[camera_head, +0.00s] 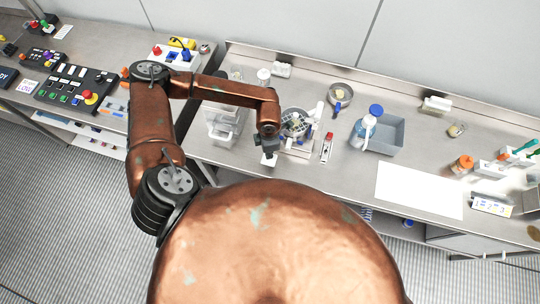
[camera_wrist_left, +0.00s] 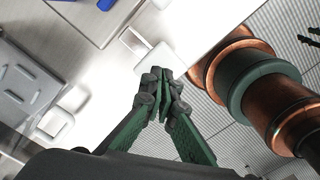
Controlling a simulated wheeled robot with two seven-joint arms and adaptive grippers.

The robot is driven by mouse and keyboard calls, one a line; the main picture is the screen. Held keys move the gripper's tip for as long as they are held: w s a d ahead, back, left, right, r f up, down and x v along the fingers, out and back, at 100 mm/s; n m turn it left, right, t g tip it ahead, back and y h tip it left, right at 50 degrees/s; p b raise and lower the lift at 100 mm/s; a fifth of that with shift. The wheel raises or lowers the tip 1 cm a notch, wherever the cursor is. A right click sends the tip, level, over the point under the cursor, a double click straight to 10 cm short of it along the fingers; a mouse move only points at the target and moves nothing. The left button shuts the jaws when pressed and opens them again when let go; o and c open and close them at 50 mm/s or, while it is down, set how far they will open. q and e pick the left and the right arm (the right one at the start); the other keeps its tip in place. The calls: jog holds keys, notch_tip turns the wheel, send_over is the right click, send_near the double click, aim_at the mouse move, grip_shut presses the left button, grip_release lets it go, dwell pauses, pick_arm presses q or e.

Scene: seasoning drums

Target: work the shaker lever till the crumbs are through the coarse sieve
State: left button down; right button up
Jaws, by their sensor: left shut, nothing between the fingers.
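The sieve (camera_head: 295,121) stands on the bench as a round grey bowl-like vessel with pale bits in it. A white lever paddle (camera_head: 269,160) sticks out in front of it, near the bench's front edge. It also shows in the left wrist view (camera_wrist_left: 158,58), flat and square-ended. My left gripper (camera_head: 268,149) hangs over the paddle, below my copper arm. In the wrist view my left gripper (camera_wrist_left: 163,76) is shut and empty, its tips at or right beside the paddle; contact cannot be told. Whether crumbs remain on the mesh is too small to tell. My right gripper is not seen.
A clear bin (camera_head: 224,126) stands left of the sieve. A red-and-white tool (camera_head: 327,147) lies to its right, with a small pan (camera_head: 340,96) behind. A grey tray (camera_head: 388,136) and blue-capped bottle (camera_head: 368,128) stand further right. A white sheet (camera_head: 420,190) lies at the front.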

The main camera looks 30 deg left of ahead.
pick_arm(q)
jog(key=shift+f, duration=0.15)
jog(key=shift+f+b, duration=1.7)
jog(key=shift+f, duration=0.1)
jog(key=shift+r+p, duration=1)
jog(key=shift+r, duration=0.95)
jog(key=shift+r+p, duration=1.25)
jog(key=shift+r, duration=1.3)
